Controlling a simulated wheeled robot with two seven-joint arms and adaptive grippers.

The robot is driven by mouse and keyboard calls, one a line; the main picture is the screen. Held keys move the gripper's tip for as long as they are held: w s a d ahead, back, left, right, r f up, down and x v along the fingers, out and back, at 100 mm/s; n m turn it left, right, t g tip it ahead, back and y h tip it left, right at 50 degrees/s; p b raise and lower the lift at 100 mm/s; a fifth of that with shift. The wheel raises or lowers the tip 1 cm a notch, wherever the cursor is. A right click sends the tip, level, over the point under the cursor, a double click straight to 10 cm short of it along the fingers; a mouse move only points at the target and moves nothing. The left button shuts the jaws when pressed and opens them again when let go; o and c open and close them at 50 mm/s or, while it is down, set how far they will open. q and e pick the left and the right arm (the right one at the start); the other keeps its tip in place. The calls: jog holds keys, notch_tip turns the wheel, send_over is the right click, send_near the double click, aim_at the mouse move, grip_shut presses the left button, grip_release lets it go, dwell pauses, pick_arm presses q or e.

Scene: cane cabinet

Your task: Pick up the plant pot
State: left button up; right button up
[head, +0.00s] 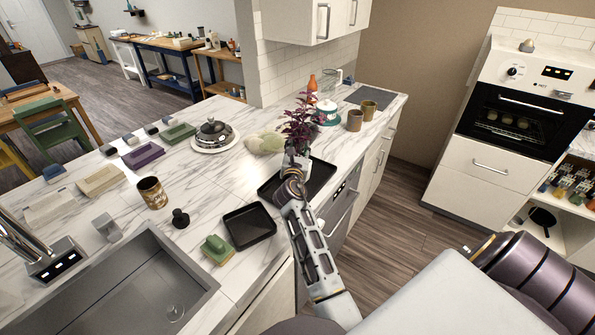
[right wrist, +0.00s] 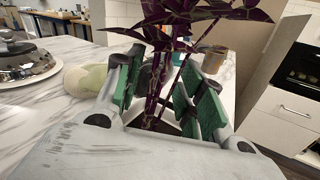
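The plant has dark purple leaves (head: 300,122) and stands on the counter near the black tray. Its pale pot (head: 288,161) shows only in part behind my right gripper (head: 292,176). In the right wrist view the purple stems (right wrist: 157,92) rise between the two green-padded fingers of the right gripper (right wrist: 165,92). The fingers are spread, with gaps beside the stems. The pot is mostly hidden below them, so contact with it cannot be told. My left gripper is not in view.
A black tray (head: 318,178) lies under and right of my gripper, and a smaller one (head: 250,225) is nearer. Two brown mugs (head: 355,121) and a teal-lidded jar (head: 327,115) stand behind right. A pale green vegetable (head: 264,143) and a silver-domed dish (head: 214,135) are left.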

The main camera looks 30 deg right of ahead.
jog(key=shift+a, duration=0.1)
jog(key=shift+c, duration=0.9)
grip_shut()
jog(key=shift+r, duration=0.15)
